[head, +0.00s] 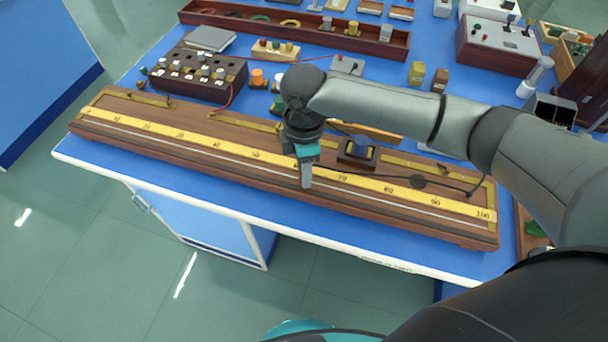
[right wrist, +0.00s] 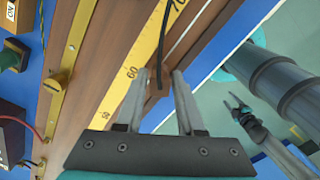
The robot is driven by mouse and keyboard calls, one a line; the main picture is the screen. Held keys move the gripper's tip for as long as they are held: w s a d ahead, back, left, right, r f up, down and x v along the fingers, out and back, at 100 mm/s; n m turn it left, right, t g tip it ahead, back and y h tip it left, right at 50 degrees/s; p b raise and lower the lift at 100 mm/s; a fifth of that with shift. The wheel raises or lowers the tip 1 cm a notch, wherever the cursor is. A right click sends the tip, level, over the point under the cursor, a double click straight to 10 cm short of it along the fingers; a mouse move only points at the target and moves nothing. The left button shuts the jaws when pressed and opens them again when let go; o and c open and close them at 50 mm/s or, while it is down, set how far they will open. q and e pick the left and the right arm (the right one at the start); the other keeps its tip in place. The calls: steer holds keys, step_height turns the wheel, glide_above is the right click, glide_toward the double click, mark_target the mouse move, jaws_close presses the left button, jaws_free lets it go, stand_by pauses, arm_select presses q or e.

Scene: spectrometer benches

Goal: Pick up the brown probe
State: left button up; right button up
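My right gripper (head: 306,180) points down over the front part of the long wooden board with the yellow scale (head: 215,141). In the right wrist view its two fingers (right wrist: 161,74) are apart. A small brown piece, which looks like the brown probe (right wrist: 153,86), shows between them, with a black cable leading from it. No contact with either finger is clear. In the head view the gripper hides the probe; the black cable (head: 440,183) lies along the board. My left gripper (right wrist: 236,104) shows small in the right wrist view, away from the bench, its fingers apart.
A dark terminal box (head: 196,78) and a wooden tray of parts (head: 295,32) lie behind. The blue bench's front edge (head: 270,222) is close to the board.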

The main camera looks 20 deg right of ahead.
jaws_close()
stand_by(0.4)
